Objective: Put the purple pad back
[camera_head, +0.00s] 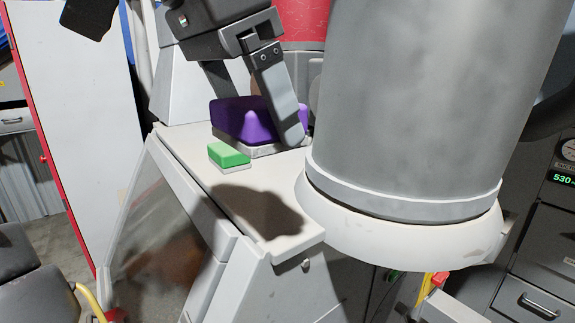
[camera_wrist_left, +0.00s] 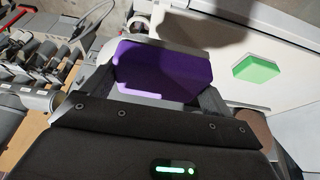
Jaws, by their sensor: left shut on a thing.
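The purple pad (camera_head: 243,119) is a block with rounded edges, low over a pale flat base (camera_head: 262,149) on the white machine ledge in the head view. I cannot tell whether the pad touches that base. My left gripper (camera_head: 258,125) reaches down from above and is shut on the pad, one finger on each side. In the left wrist view the pad (camera_wrist_left: 160,70) sits between the two fingers. A green pad (camera_head: 229,155) lies on the ledge in front of the purple one; it also shows in the left wrist view (camera_wrist_left: 257,69). My right gripper is not in view.
The ledge (camera_head: 205,178) is otherwise clear towards its front, where a dark shadow falls. A large grey cylinder (camera_head: 425,100) stands close on the right. A red cylinder (camera_head: 302,22) is behind the gripper. A white panel with red edging (camera_head: 75,90) stands at left.

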